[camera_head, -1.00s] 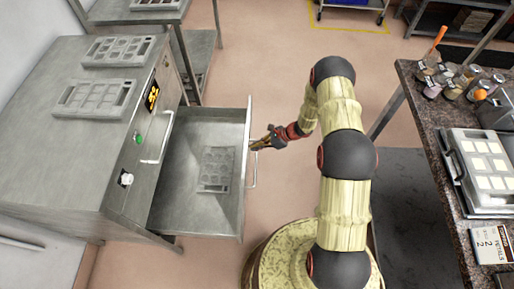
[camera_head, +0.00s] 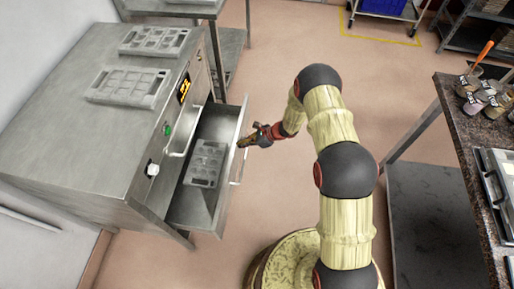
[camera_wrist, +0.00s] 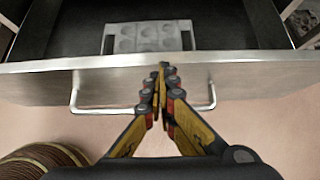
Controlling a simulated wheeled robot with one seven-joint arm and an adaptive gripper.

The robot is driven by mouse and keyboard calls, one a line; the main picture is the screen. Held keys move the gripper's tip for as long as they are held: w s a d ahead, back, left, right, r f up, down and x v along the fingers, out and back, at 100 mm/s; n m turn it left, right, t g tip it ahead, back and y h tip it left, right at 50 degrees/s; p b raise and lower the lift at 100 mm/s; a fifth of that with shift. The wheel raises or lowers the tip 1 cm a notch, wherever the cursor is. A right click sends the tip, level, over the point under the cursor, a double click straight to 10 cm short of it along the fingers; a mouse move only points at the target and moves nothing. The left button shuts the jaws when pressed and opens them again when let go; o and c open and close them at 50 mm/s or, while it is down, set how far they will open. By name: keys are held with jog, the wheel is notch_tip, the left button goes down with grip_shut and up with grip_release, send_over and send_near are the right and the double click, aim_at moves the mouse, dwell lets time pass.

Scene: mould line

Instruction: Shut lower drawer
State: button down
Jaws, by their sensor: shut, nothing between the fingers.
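The lower drawer (camera_head: 214,205) is pulled partly out of the steel cabinet on the left in the head view. A grey mould tray (camera_head: 206,163) lies inside it; the tray also shows in the wrist view (camera_wrist: 146,36). My gripper (camera_head: 243,143) is shut and empty at the drawer's front panel, near its top edge and handle (camera_head: 238,168). In the wrist view the shut fingertips (camera_wrist: 164,68) overlap the front panel (camera_wrist: 60,84), above the bar handle (camera_wrist: 95,110). I cannot tell for certain whether they touch the panel.
The steel cabinet (camera_head: 95,140) carries two mould trays (camera_head: 128,86) on top. A dark stone counter (camera_head: 470,150) with jars stands at the right. A steel table (camera_head: 228,38) stands behind the cabinet.

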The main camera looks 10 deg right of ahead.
jog(key=w+a+b, duration=0.1)
jog(key=w+a, duration=0.1)
jog(key=a, duration=0.5)
jog(key=w+a+b, duration=0.1)
jog(key=w+a, duration=0.2)
jog(key=a, duration=0.5)
jog(key=shift+a+b, duration=0.3)
jog(key=shift+b, duration=0.05)
jog(key=shift+d, duration=0.15)
